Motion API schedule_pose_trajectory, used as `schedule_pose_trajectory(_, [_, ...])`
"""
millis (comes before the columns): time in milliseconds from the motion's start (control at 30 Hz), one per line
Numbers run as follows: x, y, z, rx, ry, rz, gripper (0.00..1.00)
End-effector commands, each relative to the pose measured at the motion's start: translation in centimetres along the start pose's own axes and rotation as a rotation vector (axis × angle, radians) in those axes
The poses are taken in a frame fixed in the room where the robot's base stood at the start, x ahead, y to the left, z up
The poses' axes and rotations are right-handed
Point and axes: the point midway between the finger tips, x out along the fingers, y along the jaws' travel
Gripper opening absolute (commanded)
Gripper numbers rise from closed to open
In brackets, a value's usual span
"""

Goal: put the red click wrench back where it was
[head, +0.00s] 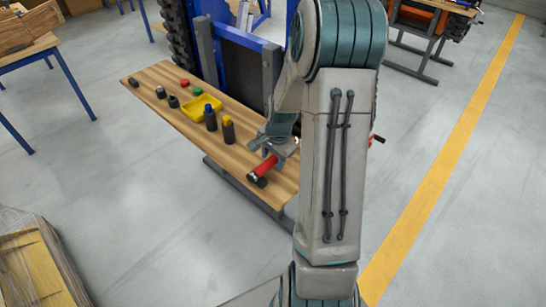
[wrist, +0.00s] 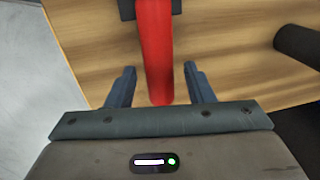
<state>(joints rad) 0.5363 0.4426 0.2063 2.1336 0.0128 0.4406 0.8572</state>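The red click wrench (head: 265,167) lies on the wooden bench top, at its near right end. It has a red handle and a dark end. In the wrist view its red handle (wrist: 156,50) runs down between my two fingers, with a dark part at the top edge. My gripper (wrist: 159,68) is open, with a gap on each side of the handle. In the head view my gripper (head: 272,146) is just beyond the wrench, partly hidden by my arm. Where the wrench was before cannot be told.
A dark cylinder (wrist: 298,44) is right of my fingers. A blue-framed carrier (head: 240,55) stands behind. Floor is clear in front.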

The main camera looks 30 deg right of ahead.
Motion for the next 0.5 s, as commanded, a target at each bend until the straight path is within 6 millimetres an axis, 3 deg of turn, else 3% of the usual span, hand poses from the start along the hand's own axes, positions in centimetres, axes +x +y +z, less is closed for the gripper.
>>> schedule_pose_trajectory(267, [-1.6,-0.1,-0.1,0.000,0.004,-0.003,0.48])
schedule_pose_trajectory(500, [-6.1,-0.1,-0.1,0.000,0.005,-0.004,0.48])
